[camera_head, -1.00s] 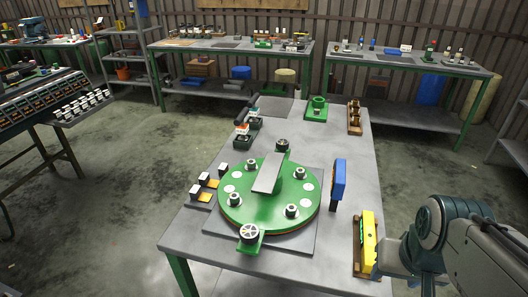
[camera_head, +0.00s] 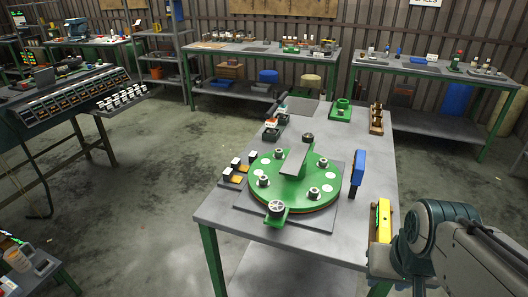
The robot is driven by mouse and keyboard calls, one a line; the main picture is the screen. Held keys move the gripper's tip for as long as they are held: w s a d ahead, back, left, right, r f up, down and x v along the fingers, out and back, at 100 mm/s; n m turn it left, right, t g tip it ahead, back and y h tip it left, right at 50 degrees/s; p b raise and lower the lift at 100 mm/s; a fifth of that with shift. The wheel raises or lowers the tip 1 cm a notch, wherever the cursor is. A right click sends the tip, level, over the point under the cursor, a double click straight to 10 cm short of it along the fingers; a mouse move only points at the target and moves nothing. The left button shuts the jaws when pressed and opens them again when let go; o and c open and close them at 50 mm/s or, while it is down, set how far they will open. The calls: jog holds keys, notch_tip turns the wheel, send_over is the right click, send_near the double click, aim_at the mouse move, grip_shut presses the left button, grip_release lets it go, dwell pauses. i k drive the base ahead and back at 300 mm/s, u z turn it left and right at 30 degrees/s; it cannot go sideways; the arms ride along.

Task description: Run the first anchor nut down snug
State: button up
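A round green disperser base (camera_head: 295,193) lies on a grey plate on the table (camera_head: 355,130). A flat grey bar (camera_head: 297,158) stands over its middle. Several nuts sit around the disc on dark collars: one at front left (camera_head: 263,181), one at front right (camera_head: 314,192), one at back left (camera_head: 279,153) and one at back right (camera_head: 323,162). I cannot tell which is the first anchor nut or how tight any is. My arm enters at the lower right, and its gripper end is hidden or out of frame, beside a yellow tool (camera_head: 383,221) in a wooden holder.
A blue upright block (camera_head: 358,169) stands right of the disc. A round knob on a green bracket (camera_head: 276,209) juts out at the front. Small dark blocks (camera_head: 237,164) line the left edge. Wooden bins (camera_head: 376,118) and a green fixture (camera_head: 340,109) stand at the back.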

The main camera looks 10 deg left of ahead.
aim_at(278, 153)
jog(key=u, duration=0.4)
jog(key=k, duration=0.95)
jog(key=u, duration=1)
jog(key=i, duration=1.5)
jog(key=z, duration=1.15)
jog(key=i, duration=0.5)
jog(key=z, duration=0.5)
